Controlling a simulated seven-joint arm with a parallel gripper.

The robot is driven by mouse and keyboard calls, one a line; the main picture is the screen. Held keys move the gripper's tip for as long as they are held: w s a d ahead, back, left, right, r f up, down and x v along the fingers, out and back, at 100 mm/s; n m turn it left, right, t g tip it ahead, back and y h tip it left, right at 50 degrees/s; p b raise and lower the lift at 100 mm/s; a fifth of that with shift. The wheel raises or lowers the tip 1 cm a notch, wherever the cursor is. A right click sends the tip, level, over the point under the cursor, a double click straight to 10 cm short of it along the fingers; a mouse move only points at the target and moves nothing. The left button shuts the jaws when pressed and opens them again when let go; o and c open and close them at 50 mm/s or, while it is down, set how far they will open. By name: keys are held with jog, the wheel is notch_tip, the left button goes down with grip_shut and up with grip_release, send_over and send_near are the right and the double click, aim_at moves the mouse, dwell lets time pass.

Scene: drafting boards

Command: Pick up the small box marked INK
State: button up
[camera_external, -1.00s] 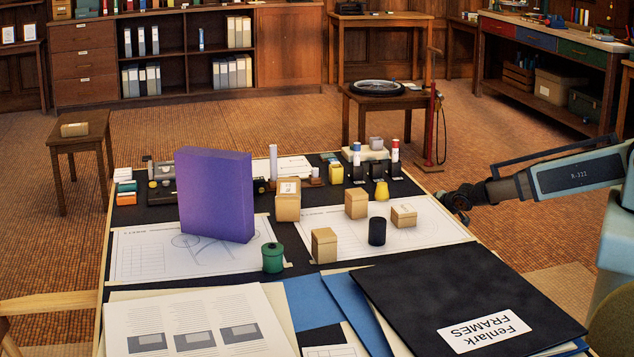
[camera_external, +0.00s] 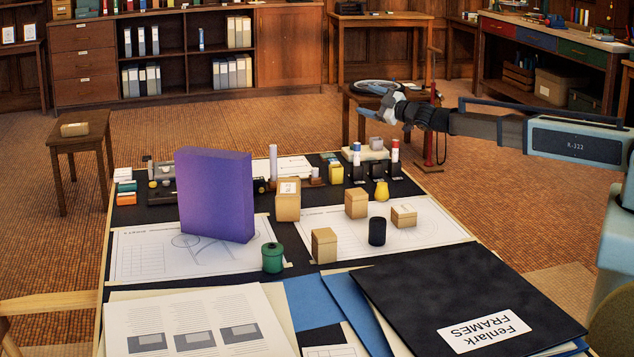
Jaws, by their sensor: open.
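Several small tan boxes stand on the drafting table. A taller box (camera_external: 288,200) has a white label on its front and top. Another box (camera_external: 356,204) stands right of it, and a low box (camera_external: 404,215) with a pale label stands further right. A plain-looking box (camera_external: 324,245) stands nearer the front. I cannot read INK on any of them. My gripper (camera_external: 374,92) is open and empty, raised above the far right part of the table, with its fingers pointing left. It is well apart from all the boxes.
A tall purple block (camera_external: 214,195) stands left of the boxes. A black folder (camera_external: 440,290) covers the front right. Marker holders line the back edge.

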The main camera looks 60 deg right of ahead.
jog(key=w+a+m+g, duration=0.2)
jog(key=w+a+m, duration=0.15)
jog(key=a, duration=0.45)
jog(key=w+a+m+g, duration=0.2)
jog(key=a+m, duration=0.2)
jog(key=a, duration=0.5)
jog(key=m+g+y, duration=0.2)
jog(key=m+g, duration=0.7)
jog(key=g, duration=0.6)
send_over(324, 232)
notch_tip(324, 232, down, 2)
jog(key=f, duration=0.7)
jog(key=shift+s+a+f, duration=0.3)
jog(key=shift+s, duration=0.1)
jog(key=shift+w+d+f, duration=0.1)
jog(key=shift+w+f, duration=0.05)
jog(key=shift+f, duration=1.45)
jog(key=shift+w+d+f, duration=0.1)
jog(key=shift+w+f, duration=0.05)
jog(key=shift+f, duration=1.4)
